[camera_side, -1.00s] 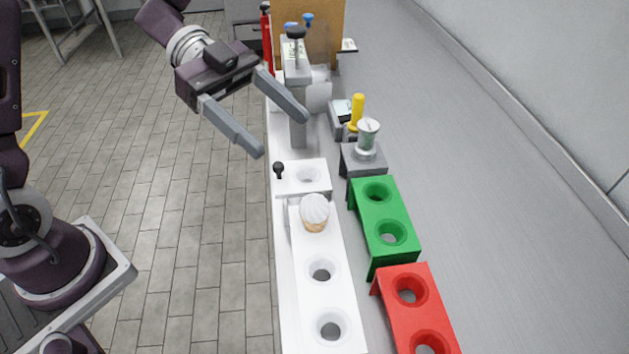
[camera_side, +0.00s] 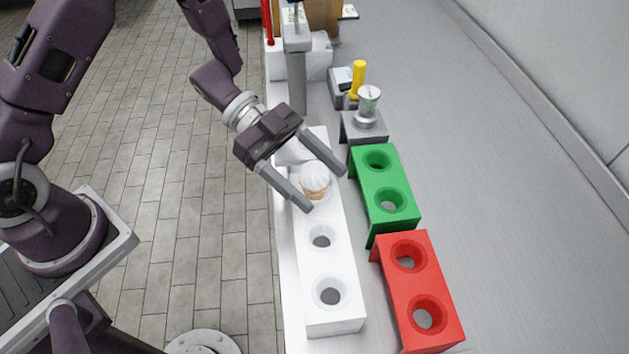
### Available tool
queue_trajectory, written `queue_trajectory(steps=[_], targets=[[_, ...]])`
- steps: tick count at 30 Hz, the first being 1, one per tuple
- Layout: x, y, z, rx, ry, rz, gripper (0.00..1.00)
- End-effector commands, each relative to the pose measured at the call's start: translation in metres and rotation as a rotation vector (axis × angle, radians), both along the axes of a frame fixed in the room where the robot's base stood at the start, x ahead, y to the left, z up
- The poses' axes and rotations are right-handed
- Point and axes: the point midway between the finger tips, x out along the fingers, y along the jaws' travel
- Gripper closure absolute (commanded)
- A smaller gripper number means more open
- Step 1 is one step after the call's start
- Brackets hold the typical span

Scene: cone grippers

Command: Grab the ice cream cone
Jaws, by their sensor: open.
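The ice cream cone (camera_side: 315,177) has a white swirled top and a tan cone rim. It stands upright at the far end of the white holder (camera_side: 333,266), with its lower part hidden in the holder. My gripper (camera_side: 324,192) is open. In the picture its two fingers lie on the left and right of the cone, with the ice cream showing between them. I cannot tell the exact height or depth of the fingers relative to the cone.
The white holder has two empty holes nearer the camera. A green holder (camera_side: 396,229) and a red holder (camera_side: 416,281), both empty, stand to the right. A grey stand with a metal cup (camera_side: 367,106) and a yellow-handled item (camera_side: 357,80) are behind. The grey counter at right is clear.

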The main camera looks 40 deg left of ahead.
Motion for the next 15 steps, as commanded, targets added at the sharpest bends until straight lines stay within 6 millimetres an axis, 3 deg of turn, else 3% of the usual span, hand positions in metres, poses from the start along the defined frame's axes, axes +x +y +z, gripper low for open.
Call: queue_trajectory(steps=[2, 9, 15], targets=[[0.0001, 0.0002, 0.0002, 0.0, 0.0, 0.0, 0.34], [0.0001, 0.0005, 0.0003, 0.0, 0.0, 0.0, 0.77], [0.0002, 0.0006, 0.0006, 0.0, 0.0, 0.001, 0.78]])
